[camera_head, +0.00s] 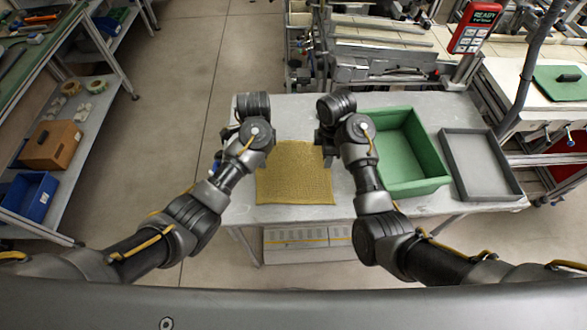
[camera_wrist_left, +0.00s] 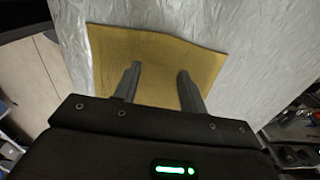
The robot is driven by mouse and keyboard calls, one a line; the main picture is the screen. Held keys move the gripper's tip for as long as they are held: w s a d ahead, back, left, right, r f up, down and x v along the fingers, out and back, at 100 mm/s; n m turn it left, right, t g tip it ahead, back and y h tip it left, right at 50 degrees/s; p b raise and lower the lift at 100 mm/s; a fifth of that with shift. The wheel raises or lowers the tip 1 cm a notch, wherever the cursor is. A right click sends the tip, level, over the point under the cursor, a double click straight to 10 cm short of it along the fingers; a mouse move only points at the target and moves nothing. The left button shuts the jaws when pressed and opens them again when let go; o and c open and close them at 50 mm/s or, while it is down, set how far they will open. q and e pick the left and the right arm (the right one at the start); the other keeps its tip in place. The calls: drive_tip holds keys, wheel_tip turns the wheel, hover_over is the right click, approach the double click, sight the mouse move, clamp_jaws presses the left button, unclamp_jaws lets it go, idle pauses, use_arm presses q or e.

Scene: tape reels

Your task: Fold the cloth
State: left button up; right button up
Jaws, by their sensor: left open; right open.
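A yellow woven cloth (camera_head: 293,182) lies spread out on the grey table, between my two arms. Its far left and far right corners are partly hidden by my arms in the head view. In the left wrist view, the cloth (camera_wrist_left: 150,48) looks flat, with one edge slightly wavy. My left gripper (camera_wrist_left: 158,84) is open, its two fingers apart over the cloth with nothing between them; in the head view its fingers are mostly hidden by the arm. My right gripper (camera_head: 326,152) is open at the cloth's right side, near the far right corner; its fingertips are hard to make out.
A green bin (camera_head: 419,187) stands on the table close to the right of my right arm. A shallow grey tray (camera_head: 490,196) lies beyond it at the table's right end. The tabletop (camera_head: 290,112) behind the cloth is clear.

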sight(265, 171)
use_arm(q)
drive_tip(key=shift+f, duration=3.15)
use_arm(e)
drive_tip(key=shift+d+f, duration=0.1)
drive_tip(key=shift+f, duration=3.05)
use_arm(q)
drive_tip(key=shift+f, duration=0.15)
use_arm(e)
drive_tip(key=shift+f, duration=0.15)
use_arm(q)
clamp_jaws()
use_arm(e)
clamp_jaws()
drive_tip(key=shift+s, duration=0.1)
use_arm(q)
drive_tip(key=shift+r, duration=0.2)
